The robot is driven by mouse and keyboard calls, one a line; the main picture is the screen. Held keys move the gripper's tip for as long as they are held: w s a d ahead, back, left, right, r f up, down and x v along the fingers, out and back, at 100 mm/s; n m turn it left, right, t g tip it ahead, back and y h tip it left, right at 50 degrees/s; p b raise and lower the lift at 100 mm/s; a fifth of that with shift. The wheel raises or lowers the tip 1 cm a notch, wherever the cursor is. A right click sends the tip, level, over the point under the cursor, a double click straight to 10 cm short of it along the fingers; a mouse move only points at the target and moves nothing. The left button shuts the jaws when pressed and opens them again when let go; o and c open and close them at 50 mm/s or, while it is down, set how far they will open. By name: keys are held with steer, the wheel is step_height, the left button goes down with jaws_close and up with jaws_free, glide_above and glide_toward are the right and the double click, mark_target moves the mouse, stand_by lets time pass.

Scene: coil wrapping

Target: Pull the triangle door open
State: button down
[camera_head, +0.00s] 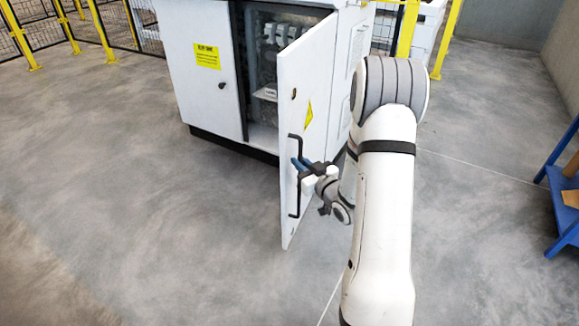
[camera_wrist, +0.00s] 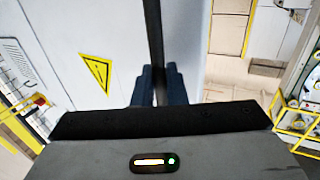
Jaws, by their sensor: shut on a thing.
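The triangle door (camera_head: 300,125) is a white cabinet door with a yellow triangle sign (camera_head: 308,112). It stands swung open toward the camera, and the cabinet's inside shows to its left. A long black handle (camera_head: 294,182) runs upright on its outer face. My gripper (camera_head: 302,165) is at the upper half of the handle, its fingers around the bar. In the wrist view the blue fingers (camera_wrist: 158,88) are shut on the black handle (camera_wrist: 153,35), with the door (camera_wrist: 120,30) and the yellow triangle (camera_wrist: 97,71) behind to the left.
The white cabinet (camera_head: 200,70) has a shut left door with a yellow notice (camera_head: 207,56). Electrical parts (camera_head: 275,45) show inside. Yellow posts and fencing (camera_head: 105,30) stand behind. A blue stand (camera_head: 563,190) is at the right edge. The floor in front and to the left is clear.

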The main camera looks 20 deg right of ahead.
steer(key=shift+d+r, duration=0.2)
steer(key=shift+d, duration=0.35)
steer(key=c, duration=1.7)
jaws_free()
steer(key=shift+w+a+f, duration=0.1)
steer(key=shift+f, duration=0.05)
steer(key=shift+c, duration=0.2)
steer(key=shift+o, duration=0.8)
steer(key=shift+a, duration=0.15)
steer(key=p+v, duration=0.2)
steer(key=v, duration=0.6)
steer(key=shift+w, duration=0.1)
